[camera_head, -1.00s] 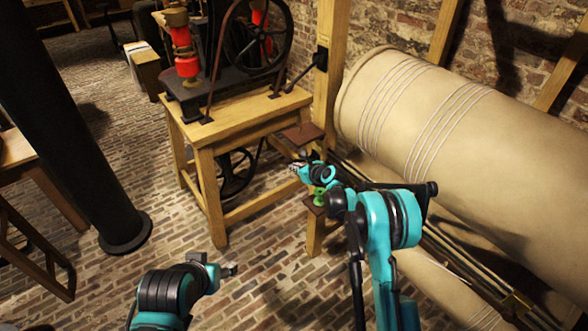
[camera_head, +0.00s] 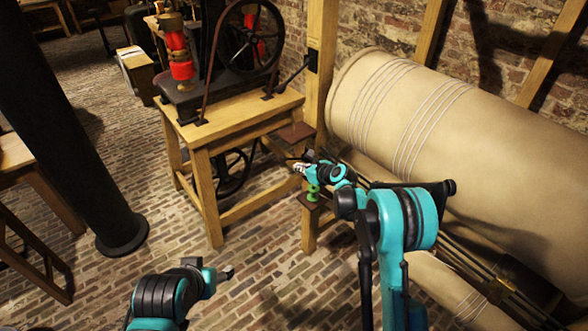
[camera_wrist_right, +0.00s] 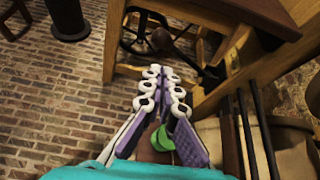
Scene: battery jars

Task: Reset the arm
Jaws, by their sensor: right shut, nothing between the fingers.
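My right arm reaches forward in the head view, and its gripper (camera_head: 299,168) is shut and empty. It is close to a small green object (camera_head: 313,192) that stands on a small brown shelf beside the wooden post. In the right wrist view the purple-padded fingers (camera_wrist_right: 160,78) come together at their white tips. The green object (camera_wrist_right: 163,138) shows behind and between the fingers there, partly hidden. My left gripper (camera_head: 226,273) is low in the head view over the brick floor, too small to tell open from shut.
A wooden table (camera_head: 240,120) with a wheeled machine and red parts stands ahead. A large beige cylinder (camera_head: 480,130) lies along the right. A dark column (camera_head: 60,140) stands at the left. The brick floor between column and table is clear.

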